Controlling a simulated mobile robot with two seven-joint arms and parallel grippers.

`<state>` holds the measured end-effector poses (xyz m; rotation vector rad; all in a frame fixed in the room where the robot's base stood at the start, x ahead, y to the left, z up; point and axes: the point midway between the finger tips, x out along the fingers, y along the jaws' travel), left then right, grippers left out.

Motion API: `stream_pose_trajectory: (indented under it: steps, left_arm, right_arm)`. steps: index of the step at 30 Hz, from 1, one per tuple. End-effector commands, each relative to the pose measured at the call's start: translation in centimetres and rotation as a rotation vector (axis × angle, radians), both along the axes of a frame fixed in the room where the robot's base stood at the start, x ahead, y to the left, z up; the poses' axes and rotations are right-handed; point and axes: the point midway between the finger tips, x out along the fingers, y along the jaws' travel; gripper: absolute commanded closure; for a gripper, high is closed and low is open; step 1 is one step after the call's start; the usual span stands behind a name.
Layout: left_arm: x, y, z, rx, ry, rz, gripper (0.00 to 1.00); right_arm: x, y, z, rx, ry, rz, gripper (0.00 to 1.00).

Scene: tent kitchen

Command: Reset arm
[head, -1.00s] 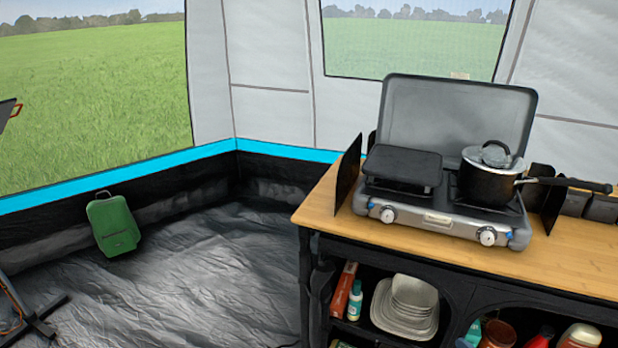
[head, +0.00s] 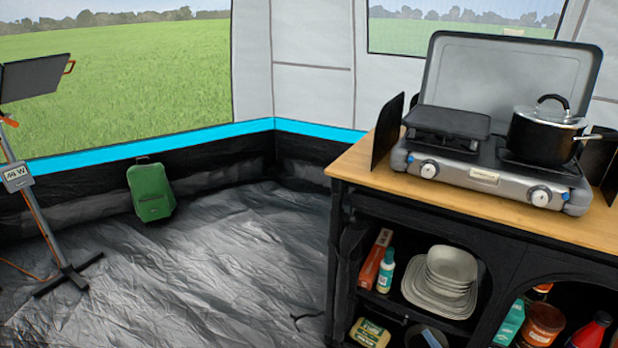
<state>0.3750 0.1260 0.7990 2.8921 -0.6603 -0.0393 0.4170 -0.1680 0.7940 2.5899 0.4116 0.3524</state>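Neither of my arms nor grippers shows in the head view. The task names no object. The nearest furniture is a wooden-topped kitchen unit (head: 420,208) at the right. On it stands an open grey camping stove (head: 484,178) with its lid up. A black pot with a lid (head: 545,136) sits on the right burner. A black griddle plate (head: 446,121) covers the left burner.
Stacked dishes (head: 441,283), bottles and jars fill the shelves below. A stand with a dark panel (head: 36,77) is at the left. The grey floor (head: 215,270) between is clear.

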Motion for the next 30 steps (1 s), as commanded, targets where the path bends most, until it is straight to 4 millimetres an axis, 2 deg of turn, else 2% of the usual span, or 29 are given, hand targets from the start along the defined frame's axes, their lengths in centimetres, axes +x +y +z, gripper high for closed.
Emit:
stream_pose_trajectory:
  steps: [1,3,8,9,10,22,30]
  left_arm:
    - [-0.1,-0.2,-0.4,-0.017,-0.026,-0.009,0.57]
    - [-0.3,-0.5,0.2,-0.042,-0.06,-0.019,0.57]
    - [-0.9,-0.9,1.3,-0.095,-0.132,-0.041,0.57]
    - [-0.7,-0.8,3.0,-0.086,-0.118,-0.037,0.57]
    - [-0.6,-0.7,3.4,-0.077,-0.106,-0.032,0.57]
    - [0.3,0.7,5.8,0.053,0.061,0.024,0.57]
    - [-0.4,2.8,7.4,0.174,0.224,0.067,0.57]
  right_arm:
    - [-1.0,1.1,-0.2,0.126,0.048,0.043,0.26]
    - [-2.2,2.5,0.5,0.304,0.125,0.106,0.26]
    - [-5.2,5.1,1.9,0.669,0.307,0.248,0.26]
    - [-5.1,5.1,3.7,0.672,0.324,0.239,0.26]
    - [-4.9,5.0,4.0,0.659,0.331,0.227,0.26]
    - [-3.9,3.5,6.4,0.553,0.476,0.096,0.26]
    - [-4.6,1.4,8.0,0.454,0.624,-0.021,0.26]
